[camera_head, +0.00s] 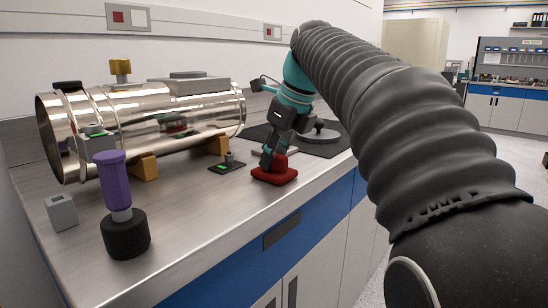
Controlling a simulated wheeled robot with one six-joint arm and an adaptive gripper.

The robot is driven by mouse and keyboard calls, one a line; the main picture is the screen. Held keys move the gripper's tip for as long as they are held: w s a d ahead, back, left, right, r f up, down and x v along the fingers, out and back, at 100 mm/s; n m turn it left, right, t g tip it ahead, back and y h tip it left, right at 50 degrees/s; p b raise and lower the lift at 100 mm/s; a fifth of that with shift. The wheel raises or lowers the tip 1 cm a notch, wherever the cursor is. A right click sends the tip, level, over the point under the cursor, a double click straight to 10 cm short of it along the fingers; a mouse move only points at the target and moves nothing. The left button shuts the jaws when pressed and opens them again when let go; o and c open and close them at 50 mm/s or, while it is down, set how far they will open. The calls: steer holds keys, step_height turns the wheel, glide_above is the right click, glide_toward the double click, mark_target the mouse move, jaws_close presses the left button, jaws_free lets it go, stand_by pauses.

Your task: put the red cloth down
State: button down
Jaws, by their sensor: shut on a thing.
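The red cloth (275,174) is a small folded or bunched red piece near the front edge of the steel counter. My gripper (271,158) points down at it and is shut on its raised upper part. The cloth's wide lower part appears to be at the counter surface; I cannot tell whether it rests there or hangs just above it. The fingertips are partly hidden by the cloth.
A shiny metal cylinder (200,112) lies on orange supports at the left. A purple-topped device (112,182) stands at the front left beside a small grey block (61,212). A black mat (333,147) with a grey round piece (320,134) lies behind my gripper. Bare counter (190,215) lies left of the cloth.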

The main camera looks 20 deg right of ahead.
steer(key=c, duration=0.9)
jaws_free()
steer(key=shift+f, duration=0.1)
steer(key=shift+c, duration=0.2)
steer(key=p+v, duration=0.1)
steer(key=v, duration=1.1)
steer(key=shift+p, duration=0.4)
